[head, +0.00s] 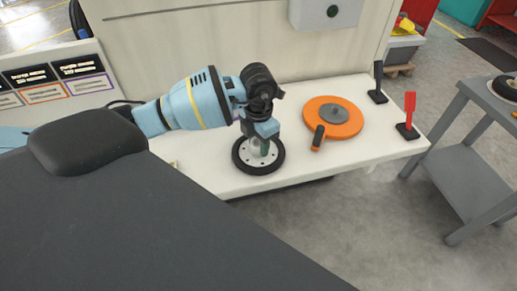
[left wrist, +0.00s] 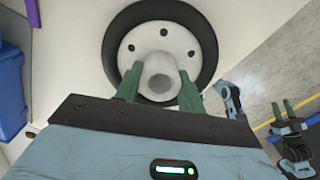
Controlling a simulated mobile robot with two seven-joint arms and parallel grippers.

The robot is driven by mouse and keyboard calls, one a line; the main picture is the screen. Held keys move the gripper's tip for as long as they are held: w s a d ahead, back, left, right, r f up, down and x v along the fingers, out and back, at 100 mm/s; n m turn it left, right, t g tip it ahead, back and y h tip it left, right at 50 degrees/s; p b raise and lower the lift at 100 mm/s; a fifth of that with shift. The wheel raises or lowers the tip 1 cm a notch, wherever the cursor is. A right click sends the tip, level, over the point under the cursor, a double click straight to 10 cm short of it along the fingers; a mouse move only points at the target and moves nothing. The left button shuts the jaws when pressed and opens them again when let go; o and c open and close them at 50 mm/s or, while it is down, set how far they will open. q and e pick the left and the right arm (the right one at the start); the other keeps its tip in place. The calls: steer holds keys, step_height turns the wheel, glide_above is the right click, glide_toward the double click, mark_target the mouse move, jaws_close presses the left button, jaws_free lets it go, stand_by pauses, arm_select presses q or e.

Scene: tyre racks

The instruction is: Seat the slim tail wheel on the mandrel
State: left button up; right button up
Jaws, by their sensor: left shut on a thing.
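The slim tail wheel (head: 240,154), a black tyre on a pale disc with small holes, lies flat below my left gripper (head: 262,150) at the bench's front. My left gripper is shut on its pale central hub; in the left wrist view, green fingers flank the hub (left wrist: 160,76) of the wheel (left wrist: 205,38). I cannot tell whether the wheel touches the bench. To its right is an orange disc (head: 318,105) with a raised grey centre (head: 334,114); I cannot tell whether this is the mandrel. My right gripper (left wrist: 282,107) shows small in the left wrist view, its fingers apart and empty.
The white bench (head: 290,167) also carries a black upright lever (head: 378,80) and a red one (head: 409,108) at its right. An orange-and-black handle (head: 318,138) sits at the orange disc's front. A grey trolley (head: 462,160) stands farther right, across open floor.

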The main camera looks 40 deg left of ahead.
arm_select(q)
steer(key=shift+r, duration=0.2)
steer(key=shift+c, duration=0.5)
steer(key=shift+r, duration=0.25)
steer(key=r, duration=0.3)
steer(key=shift+s+d, duration=0.15)
steer(key=shift+d, duration=0.2)
steer(key=s+d+r, duration=0.1)
steer(key=s+d, duration=0.6)
steer(key=d, duration=0.6)
steer(key=shift+d+r+b, duration=0.15)
steer(key=shift+d+b, duration=0.05)
steer(key=shift+b, duration=0.15)
steer(key=shift+s, duration=0.1)
